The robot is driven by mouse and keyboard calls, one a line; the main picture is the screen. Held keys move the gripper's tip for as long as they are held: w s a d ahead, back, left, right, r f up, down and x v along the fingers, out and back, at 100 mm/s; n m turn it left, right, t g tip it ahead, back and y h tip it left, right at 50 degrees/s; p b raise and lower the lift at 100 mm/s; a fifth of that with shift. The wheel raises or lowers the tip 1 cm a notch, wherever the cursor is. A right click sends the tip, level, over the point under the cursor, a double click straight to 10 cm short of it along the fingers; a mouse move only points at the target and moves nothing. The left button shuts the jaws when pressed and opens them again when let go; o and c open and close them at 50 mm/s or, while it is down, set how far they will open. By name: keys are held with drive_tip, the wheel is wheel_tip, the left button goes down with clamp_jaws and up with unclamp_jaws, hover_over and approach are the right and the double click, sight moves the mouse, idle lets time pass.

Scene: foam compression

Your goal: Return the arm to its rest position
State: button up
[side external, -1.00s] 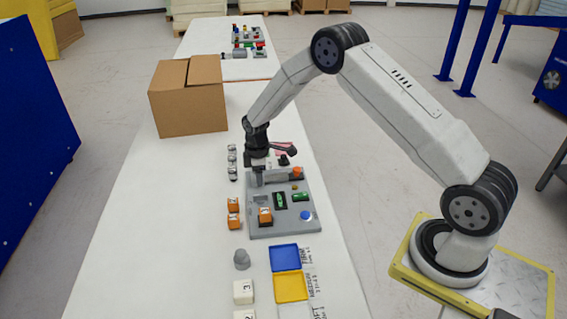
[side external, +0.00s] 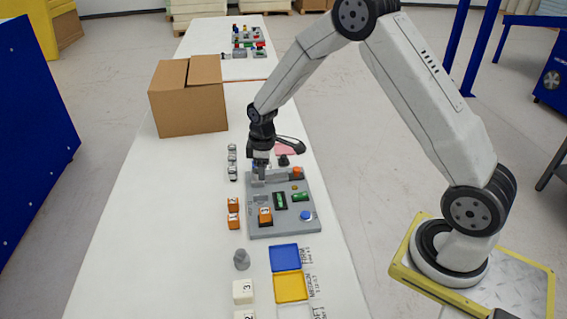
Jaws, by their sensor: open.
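My gripper (side external: 260,176) is at the end of my arm, over the far left part of the grey test station (side external: 264,231). It points down and looks empty, but its fingertips are small and partly merge with the grey fixture behind them. Whether they touch the station I cannot tell. The station carries an orange block (side external: 265,215), a blue button (side external: 305,215), an orange-red knob (side external: 297,172) and two dark displays with green on them. My arm arches up from its base at the right.
A cardboard box (side external: 190,105) stands at the far left. Orange blocks (side external: 233,205) and small silvery pieces (side external: 232,160) lie left of the station. A grey weight (side external: 241,260), white cubes (side external: 243,291), a blue tray (side external: 284,257) and a yellow tray (side external: 290,287) are nearer.

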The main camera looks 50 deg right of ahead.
drive_tip(key=s+a+r+m, duration=0.2)
drive_tip(key=s+r, duration=0.1)
drive_tip(key=s, duration=0.3)
drive_tip(key=s+a+r+m+t, duration=0.1)
drive_tip(key=s+a+r+m, duration=0.1)
drive_tip(key=s, duration=0.5)
drive_tip(key=s+a+r+m+t, duration=0.1)
drive_tip(key=s+r+m, duration=0.1)
drive_tip(key=s, duration=0.4)
drive_tip(key=shift+s+a+r+m, duration=0.2)
drive_tip(key=shift+a+r+m, duration=0.2)
drive_tip(key=shift+r, duration=0.45)
